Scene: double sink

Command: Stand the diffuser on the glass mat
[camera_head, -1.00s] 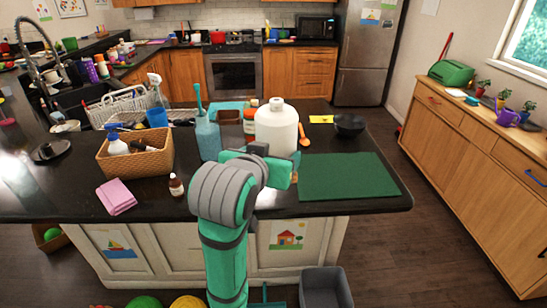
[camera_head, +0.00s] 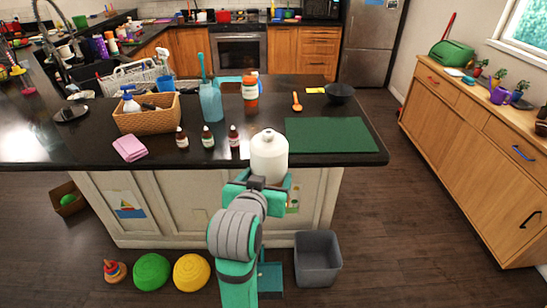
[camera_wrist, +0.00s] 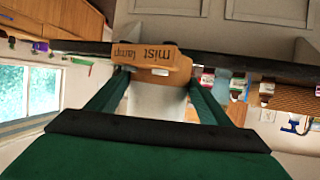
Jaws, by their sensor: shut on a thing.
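The diffuser (camera_head: 269,157) is a white, bottle-shaped body with a narrow neck. In the wrist view, which is upside down, its white body (camera_wrist: 158,102) and wooden base (camera_wrist: 152,62) marked "mist lamp" show between my fingers. My gripper (camera_head: 258,184) is shut on the diffuser and holds it about upright at the counter's front edge. Its lower part is hidden behind my gripper in the head view. The glass mat (camera_head: 330,135) is a flat dark green rectangle on the counter, right of and beyond the diffuser. Its visible top is bare.
Three small brown bottles (camera_head: 208,137) stand left of the diffuser on the dark counter (camera_head: 70,150). A grey bin (camera_head: 318,258) stands on the floor.

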